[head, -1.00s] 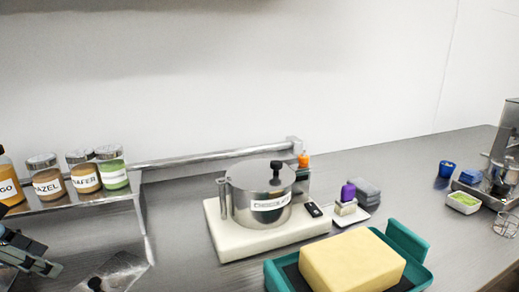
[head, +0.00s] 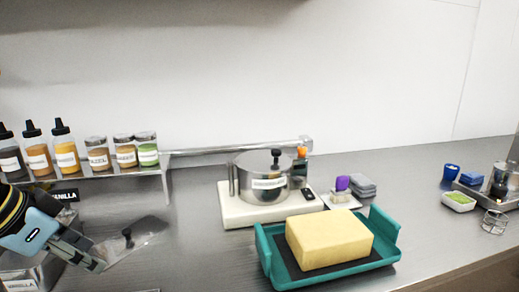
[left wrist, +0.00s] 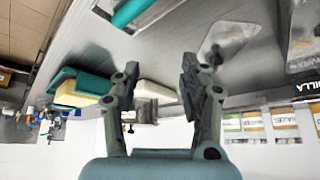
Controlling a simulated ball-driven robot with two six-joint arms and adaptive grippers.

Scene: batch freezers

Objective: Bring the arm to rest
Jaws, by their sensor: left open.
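My left gripper (head: 82,250) is at the lower left of the head view, above the counter. In the left wrist view its two fingers (left wrist: 158,85) stand apart with nothing between them. It is to the left of the steel pot and apart from it. My right gripper is in neither view.
A lidded steel pot (head: 258,180) stands on a white base (head: 240,215). A teal tray (head: 266,262) holds a yellow block (head: 330,240). A clear lid (head: 135,238) lies near my left gripper. Bottles and jars (head: 98,155) line a shelf. The counter between lid and tray is clear.

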